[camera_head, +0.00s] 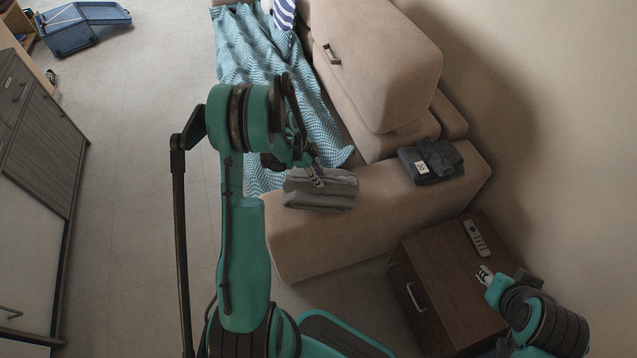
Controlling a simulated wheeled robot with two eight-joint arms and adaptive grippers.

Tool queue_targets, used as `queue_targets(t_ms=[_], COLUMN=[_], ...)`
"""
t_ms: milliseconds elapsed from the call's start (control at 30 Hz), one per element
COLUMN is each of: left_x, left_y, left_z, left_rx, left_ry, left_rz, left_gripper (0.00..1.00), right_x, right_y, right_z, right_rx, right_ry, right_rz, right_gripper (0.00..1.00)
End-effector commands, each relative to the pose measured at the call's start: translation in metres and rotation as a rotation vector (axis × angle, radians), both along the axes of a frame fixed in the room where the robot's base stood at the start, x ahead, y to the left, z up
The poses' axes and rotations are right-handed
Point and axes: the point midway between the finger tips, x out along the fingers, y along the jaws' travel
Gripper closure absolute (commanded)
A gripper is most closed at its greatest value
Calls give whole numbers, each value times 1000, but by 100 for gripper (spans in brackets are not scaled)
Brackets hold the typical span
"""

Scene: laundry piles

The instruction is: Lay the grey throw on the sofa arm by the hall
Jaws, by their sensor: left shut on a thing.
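The grey throw (320,197) is a folded bundle at the left end of the beige sofa arm (370,220). My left gripper (316,180) is shut on its upper side. The throw appears over the arm's top; I cannot tell whether its underside touches the arm. Part of it is hidden by the gripper. My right gripper (485,273) is over the dark wooden side table at the lower right, away from the throw, and its jaws are too small to read.
A dark folded garment with a white tag (430,162) lies on the sofa arm's right part. A blue patterned blanket (255,70) covers the seat. The side table (440,290) bears a remote (475,238). A cabinet (40,140) stands left; the floor between is clear.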

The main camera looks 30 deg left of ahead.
Motion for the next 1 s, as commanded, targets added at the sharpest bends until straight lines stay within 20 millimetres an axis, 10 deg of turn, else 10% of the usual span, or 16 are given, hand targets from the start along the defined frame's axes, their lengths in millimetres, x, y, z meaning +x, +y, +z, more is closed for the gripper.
queue_targets(t_ms=[200, 567, 600, 667, 1000], left_x=[0, 0, 0, 0, 0], left_y=[0, -1, 0, -1, -1], left_z=[-33, -36, -35, -35, -32], left_rx=[0, 0, 0, 0, 0], left_ry=[0, 0, 0, 0, -1], left_rz=[0, 0, 0, 0, 0], left_gripper=[100, 100, 65, 52, 52], right_x=[0, 0, 0, 0, 0], right_y=[0, 0, 0, 0, 0], right_z=[-17, -19, -19, -18, -16], right_rx=[0, 0, 0, 0, 0], right_ry=[0, 0, 0, 0, 0], right_rz=[0, 0, 0, 0, 0], right_gripper=[68, 68, 68, 68, 68])
